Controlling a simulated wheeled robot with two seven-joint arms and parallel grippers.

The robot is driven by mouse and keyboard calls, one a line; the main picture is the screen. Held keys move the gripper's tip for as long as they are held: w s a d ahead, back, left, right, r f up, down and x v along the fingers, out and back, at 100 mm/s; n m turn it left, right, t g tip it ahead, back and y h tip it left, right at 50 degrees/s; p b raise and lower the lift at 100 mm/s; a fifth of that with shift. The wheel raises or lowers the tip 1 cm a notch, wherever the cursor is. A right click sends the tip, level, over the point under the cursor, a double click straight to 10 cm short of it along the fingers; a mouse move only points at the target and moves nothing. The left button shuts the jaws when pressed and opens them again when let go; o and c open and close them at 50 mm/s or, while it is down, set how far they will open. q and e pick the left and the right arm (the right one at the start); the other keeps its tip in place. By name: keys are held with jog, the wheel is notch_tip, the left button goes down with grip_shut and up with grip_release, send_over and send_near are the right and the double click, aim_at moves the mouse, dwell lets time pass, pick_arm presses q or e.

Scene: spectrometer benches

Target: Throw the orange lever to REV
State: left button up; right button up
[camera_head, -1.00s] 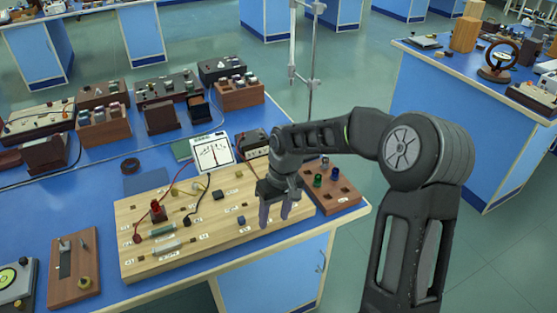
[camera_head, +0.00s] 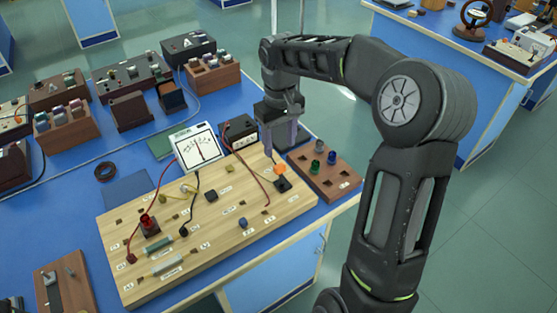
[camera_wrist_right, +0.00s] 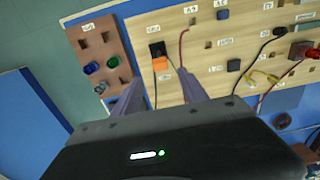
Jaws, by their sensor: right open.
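The orange lever (camera_head: 280,170) stands on a small black base (camera_head: 283,184) near the right end of the pale wooden board (camera_head: 220,250). The lever also shows in the right wrist view (camera_wrist_right: 160,64), with its black base beside it. My right gripper (camera_head: 281,150) points down just above and behind the lever, open and empty. In the right wrist view its two fingers (camera_wrist_right: 158,92) are spread, with the lever beyond the gap between them and apart from both. The labels near the lever are too small to read for sure. My left gripper is not in view.
A brown block (camera_head: 325,183) with coloured plugs stands right of the board. A white-faced meter (camera_head: 196,147) and a dark box (camera_head: 238,133) stand behind it. Red and black wires cross the board. Several apparatus boxes fill the bench's back left.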

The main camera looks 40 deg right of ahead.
aim_at(279, 166)
notch_tip(279, 166, down, 8)
jog(key=shift+r+p, duration=0.15)
jog(key=shift+p, duration=0.4)
grip_shut()
dwell(0.3)
